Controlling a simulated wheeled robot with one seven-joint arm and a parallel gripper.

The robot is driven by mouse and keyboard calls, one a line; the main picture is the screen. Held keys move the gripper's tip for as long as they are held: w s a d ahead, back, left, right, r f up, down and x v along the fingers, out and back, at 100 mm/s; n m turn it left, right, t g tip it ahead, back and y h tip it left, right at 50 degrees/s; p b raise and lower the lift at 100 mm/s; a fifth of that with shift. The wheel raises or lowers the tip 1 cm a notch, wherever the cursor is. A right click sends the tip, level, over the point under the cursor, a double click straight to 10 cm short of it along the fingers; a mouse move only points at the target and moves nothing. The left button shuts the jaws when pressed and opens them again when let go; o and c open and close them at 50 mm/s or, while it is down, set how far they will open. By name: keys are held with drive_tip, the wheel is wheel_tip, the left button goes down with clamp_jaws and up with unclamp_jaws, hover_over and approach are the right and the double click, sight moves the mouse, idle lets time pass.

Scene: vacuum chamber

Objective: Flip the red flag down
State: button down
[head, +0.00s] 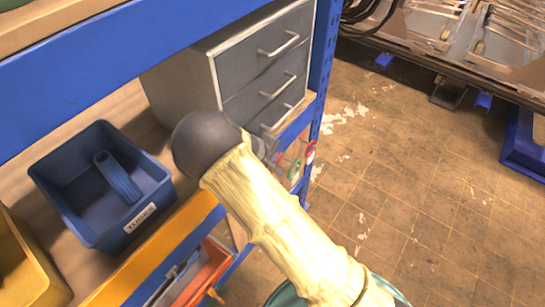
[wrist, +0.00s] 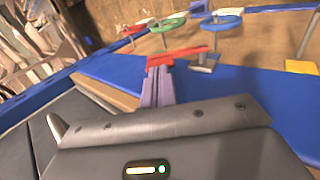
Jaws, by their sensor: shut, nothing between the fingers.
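In the wrist view, a narrow red bar that looks like the red flag (wrist: 180,53) lies roughly level, just beyond my fingertips. Its right end is by a small grey bracket (wrist: 205,62) at the blue shelf beam. My gripper (wrist: 159,70) is shut and empty, its fingers reaching up to the red bar's left part. I cannot tell whether they touch it. In the head view, my arm hides most of the gripper, and a small red piece shows just right of the arm; I cannot tell whether it is the flag.
Red (wrist: 135,26), green (wrist: 167,23) and blue (wrist: 222,19) handwheels stand beyond the flag. The blue beam (wrist: 235,95) runs close beside my gripper. Grey drawers (head: 262,70) and a blue bin (head: 75,205) sit on the shelf. Open tiled floor (head: 400,170) lies to the right.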

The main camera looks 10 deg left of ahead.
drive_tip(key=b+v, duration=0.2)
drive_tip(key=v, duration=1.1)
drive_tip(key=shift+s+r+b, duration=0.2)
drive_tip(key=shift+r+b, duration=0.05)
drive_tip(key=shift+b, duration=0.15)
drive_tip(key=shift+w, duration=0.15)
drive_tip(key=s+d+m+g+y, duration=0.1)
drive_tip(key=d+m+g, duration=0.15)
drive_tip(key=d, duration=0.45)
drive_tip(key=s+d+m+g, duration=0.1)
drive_tip(key=d+m, duration=0.2)
drive_tip(key=d, duration=0.5)
drive_tip(key=s+d+r+m+y+b, duration=0.1)
drive_tip(key=s+d+r+m+y, duration=0.1)
drive_tip(key=s+d+m, duration=0.5)
drive_tip(key=s+d, duration=0.4)
drive_tip(key=d, duration=0.2)
drive_tip(key=shift+s+d+r+b, duration=0.15)
drive_tip(key=shift+s+d+b, duration=0.2)
drive_tip(key=shift+s, duration=0.05)
